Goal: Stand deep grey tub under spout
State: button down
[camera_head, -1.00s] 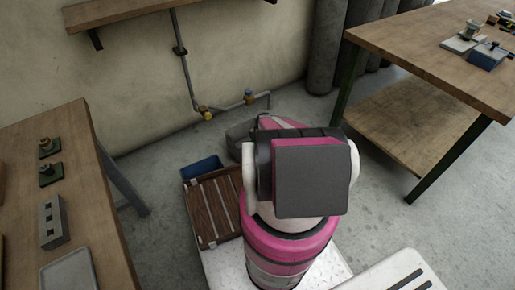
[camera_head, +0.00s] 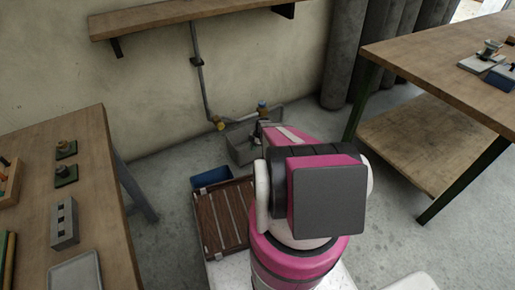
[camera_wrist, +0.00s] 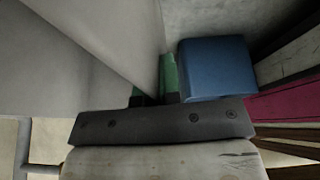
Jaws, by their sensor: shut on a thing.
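The deep grey tub (camera_head: 241,152) is in front of the wall pipe in the head view. In the wrist view its wall (camera_wrist: 105,35) fills the upper left. My gripper (camera_wrist: 158,97) is shut on the tub's wall, with a green finger showing beside it. In the head view my gripper (camera_head: 258,141) is at the tub's near right side, partly hidden by my arm. The pipe (camera_head: 202,85) runs down the wall to a yellow valve (camera_head: 220,125) and a blue-topped valve (camera_head: 262,106). The tub hides the lower pipe, and the spout's end is not visible.
Workbenches stand left (camera_head: 85,205) and right (camera_head: 440,60). A shelf (camera_head: 190,18) is above the pipe. Grey cylinders (camera_head: 350,60) stand behind.

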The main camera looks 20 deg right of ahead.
jog(key=s+a, duration=0.3)
jog(key=a, duration=1.2)
jog(key=w+a+f, duration=0.1)
jog(key=w+f, duration=0.2)
jog(key=w, duration=0.4)
jog(key=c, duration=1.2)
grip_release()
jog(key=shift+f, duration=0.1)
jog(key=v, duration=1.1)
